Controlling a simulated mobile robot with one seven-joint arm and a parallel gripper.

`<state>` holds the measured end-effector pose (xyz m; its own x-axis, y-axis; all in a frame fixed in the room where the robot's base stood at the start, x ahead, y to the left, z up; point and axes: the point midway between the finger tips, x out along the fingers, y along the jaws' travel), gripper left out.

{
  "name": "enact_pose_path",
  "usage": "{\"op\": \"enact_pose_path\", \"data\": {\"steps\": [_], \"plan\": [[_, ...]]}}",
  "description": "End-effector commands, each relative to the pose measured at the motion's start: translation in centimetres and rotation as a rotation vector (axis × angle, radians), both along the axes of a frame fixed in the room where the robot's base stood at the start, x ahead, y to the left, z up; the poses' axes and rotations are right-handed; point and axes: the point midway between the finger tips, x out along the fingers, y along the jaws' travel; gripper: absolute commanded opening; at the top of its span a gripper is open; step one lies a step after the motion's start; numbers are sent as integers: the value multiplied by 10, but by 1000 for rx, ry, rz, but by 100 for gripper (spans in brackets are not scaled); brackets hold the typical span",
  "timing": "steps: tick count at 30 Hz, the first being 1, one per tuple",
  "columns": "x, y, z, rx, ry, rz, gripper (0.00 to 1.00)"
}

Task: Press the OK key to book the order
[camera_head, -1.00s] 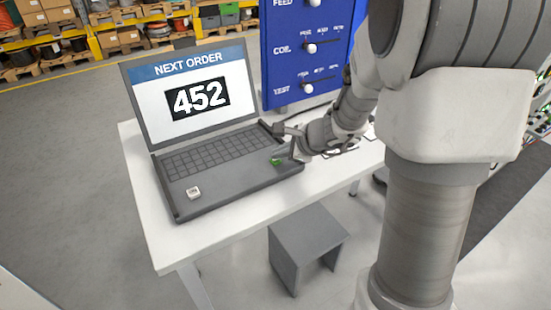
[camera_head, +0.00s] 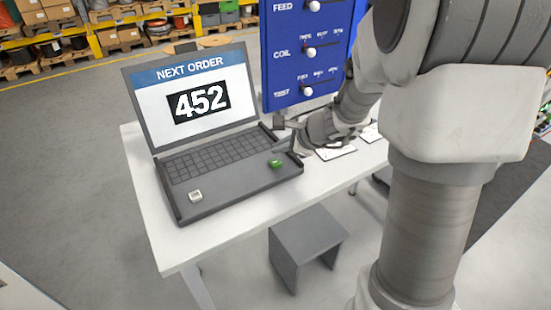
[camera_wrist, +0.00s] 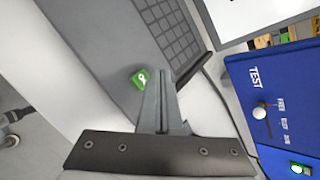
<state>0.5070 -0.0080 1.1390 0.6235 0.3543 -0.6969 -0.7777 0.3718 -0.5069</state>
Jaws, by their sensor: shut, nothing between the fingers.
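A small white key (camera_head: 195,196) with dark marking too small to read sits at the front left. My gripper (camera_head: 279,150) is shut and empty beside the green key, on its far side. In the wrist view my shut fingers (camera_wrist: 168,80) are just right of the green key (camera_wrist: 140,78), which bears a white mark. Whether they touch it I cannot tell.
A blue panel (camera_head: 285,72) with FEED, COIL and TEST knobs stands behind the laptop. White cards (camera_head: 336,152) lie on the table (camera_head: 180,258) under my wrist. A grey stool (camera_head: 309,240) stands in front. Shelves with reels and boxes line the back.

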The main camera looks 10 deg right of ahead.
Motion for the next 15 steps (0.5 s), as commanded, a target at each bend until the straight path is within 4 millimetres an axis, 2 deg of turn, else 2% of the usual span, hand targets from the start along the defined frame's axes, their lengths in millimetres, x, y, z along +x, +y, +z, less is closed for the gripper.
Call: {"op": "enact_pose_path", "data": {"steps": [1,9,15], "plan": [[0,0,11,0,-1,-1,0],[0,0,36,0,-1,-1,0],[0,0,36,0,0,0,0]]}}
